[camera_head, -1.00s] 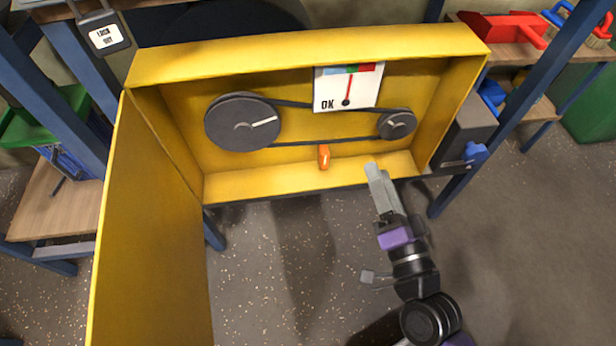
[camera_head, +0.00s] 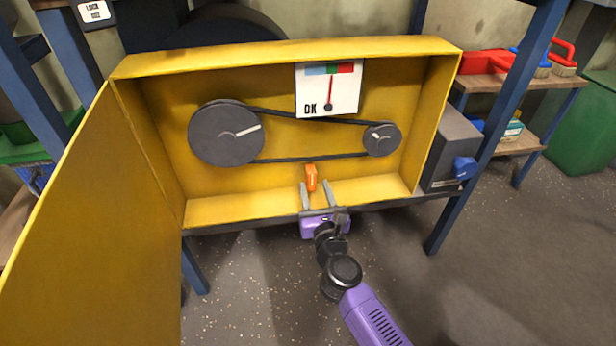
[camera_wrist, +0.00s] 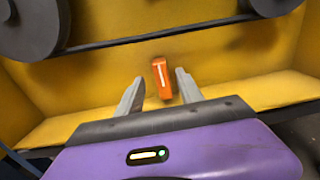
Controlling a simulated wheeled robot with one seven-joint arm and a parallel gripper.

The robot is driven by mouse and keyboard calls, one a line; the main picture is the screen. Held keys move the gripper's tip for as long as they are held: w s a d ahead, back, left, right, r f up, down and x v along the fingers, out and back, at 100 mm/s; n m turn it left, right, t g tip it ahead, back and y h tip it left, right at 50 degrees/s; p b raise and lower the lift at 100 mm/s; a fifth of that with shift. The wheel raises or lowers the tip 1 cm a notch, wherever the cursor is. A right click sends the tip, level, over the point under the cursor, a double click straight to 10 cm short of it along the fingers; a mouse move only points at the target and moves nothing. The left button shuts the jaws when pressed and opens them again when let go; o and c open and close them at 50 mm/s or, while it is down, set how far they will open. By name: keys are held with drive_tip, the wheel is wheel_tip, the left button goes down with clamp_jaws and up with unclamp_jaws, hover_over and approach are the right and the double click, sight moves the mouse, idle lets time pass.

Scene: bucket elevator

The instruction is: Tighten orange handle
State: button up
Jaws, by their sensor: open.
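The orange handle (camera_head: 311,178) sticks out from the back wall of the yellow box, below the belt. In the wrist view the orange handle (camera_wrist: 162,78) stands nearly upright, with a pale line on its face, a little beyond my fingertips. My gripper (camera_head: 314,184) is open at the box's front edge, its two grey fingers pointing in at the handle. In the wrist view my gripper (camera_wrist: 159,75) has one finger to each side of the handle's line, apart from it. The gauge (camera_head: 328,90) above shows its needle pointing up near the green and red bands.
The yellow box (camera_head: 290,55) has its door (camera_head: 95,215) swung open at the left. A large pulley (camera_head: 226,133) and a small pulley (camera_head: 382,139) carry the belt above the handle. A grey box with a blue knob (camera_head: 465,167) sits at the right.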

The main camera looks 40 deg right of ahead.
sight(313, 179)
drive_tip(key=shift+b+x, duration=0.4)
drive_tip(key=shift+x, duration=2.75)
drive_tip(key=shift+d, duration=0.1)
clamp_jaws()
